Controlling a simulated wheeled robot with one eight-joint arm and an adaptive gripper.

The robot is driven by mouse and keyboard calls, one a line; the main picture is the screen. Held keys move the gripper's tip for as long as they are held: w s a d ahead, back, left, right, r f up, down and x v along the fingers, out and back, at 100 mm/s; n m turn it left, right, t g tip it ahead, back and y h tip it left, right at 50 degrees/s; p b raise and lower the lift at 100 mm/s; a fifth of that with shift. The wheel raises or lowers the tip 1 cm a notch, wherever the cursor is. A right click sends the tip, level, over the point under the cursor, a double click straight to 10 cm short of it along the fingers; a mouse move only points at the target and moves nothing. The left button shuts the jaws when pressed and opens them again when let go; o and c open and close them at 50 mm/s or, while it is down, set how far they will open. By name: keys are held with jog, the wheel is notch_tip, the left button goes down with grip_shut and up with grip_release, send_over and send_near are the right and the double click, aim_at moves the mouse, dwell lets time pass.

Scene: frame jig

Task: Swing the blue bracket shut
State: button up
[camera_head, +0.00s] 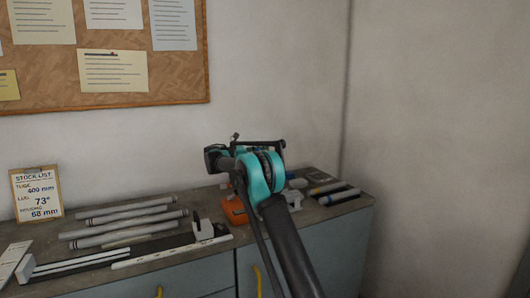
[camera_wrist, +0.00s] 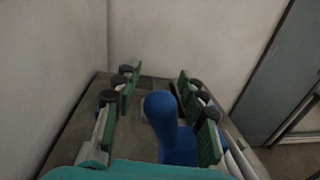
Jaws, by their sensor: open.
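The blue bracket (camera_wrist: 168,125) shows in the wrist view as a rounded blue knob on a wider blue base. It lies between the two green-padded fingers of my gripper (camera_wrist: 155,88), nearer the right finger. My gripper is open, with a clear gap on the knob's left side. I cannot tell whether the right finger touches the blue part. The lower part of the bracket and its hinge are hidden by my gripper. In the head view my teal and black arm covers this area, and I cannot make out the bracket there.
The grey bench (camera_head: 345,207) runs along the wall. Several grey tubes (camera_head: 130,218) and a slotted jig with white rails (camera_head: 120,257) lie at left. An orange object (camera_head: 235,210) stands beside my arm. A stock list (camera_head: 37,193) leans at far left.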

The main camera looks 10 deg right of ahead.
grip_shut()
dwell(0.3)
jog(key=shift+s+d, duration=0.1)
